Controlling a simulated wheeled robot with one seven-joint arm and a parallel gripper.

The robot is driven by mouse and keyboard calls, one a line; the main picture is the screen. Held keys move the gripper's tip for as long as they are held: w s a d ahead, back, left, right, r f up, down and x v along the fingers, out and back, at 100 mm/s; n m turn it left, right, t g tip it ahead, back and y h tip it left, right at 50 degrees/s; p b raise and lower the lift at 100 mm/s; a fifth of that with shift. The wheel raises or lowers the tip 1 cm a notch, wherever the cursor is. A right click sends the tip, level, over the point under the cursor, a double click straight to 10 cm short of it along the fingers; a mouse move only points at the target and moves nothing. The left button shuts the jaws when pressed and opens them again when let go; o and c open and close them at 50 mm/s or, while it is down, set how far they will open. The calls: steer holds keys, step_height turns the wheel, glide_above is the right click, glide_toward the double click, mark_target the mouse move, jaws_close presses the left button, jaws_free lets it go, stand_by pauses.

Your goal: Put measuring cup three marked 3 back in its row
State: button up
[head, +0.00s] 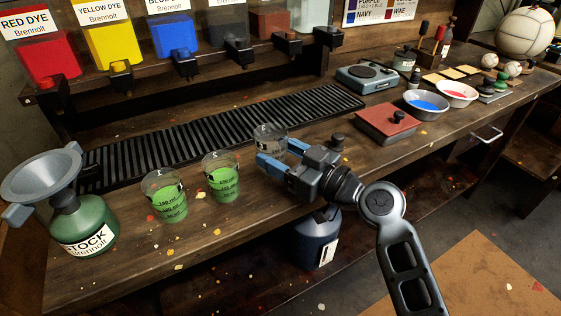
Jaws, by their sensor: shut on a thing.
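A clear measuring cup (271,139) is between the blue fingers of my gripper (268,156), which is shut on it. The cup looks empty, and its lower part is partly hidden by the fingers. I cannot read its number or tell whether its base touches the bench. Two measuring cups with green liquid stand upright to its left: a nearer left one (165,196) and a right one (222,177). The held cup is roughly in line with these two, to their right and farther back, near the edge of the black slatted grate (220,133).
A green stock bottle with a grey funnel (88,222) stands at the bench's left end. A red-topped box (388,122) with a black knob is right of my gripper. Dye tanks (112,40) with taps line the back. Bare bench (200,236) lies in front of the cups.

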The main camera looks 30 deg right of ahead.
steer(key=shift+f, duration=1.2)
steer(key=shift+f, duration=0.15)
steer(key=o, duration=1.1)
steer(key=shift+o, duration=0.2)
steer(key=shift+r, duration=0.25)
steer(key=b+v, duration=0.2)
steer(key=v, duration=1)
steer(key=shift+b, duration=0.35)
steer(key=shift+s+f, duration=0.1)
steer(key=shift+f, duration=0.1)
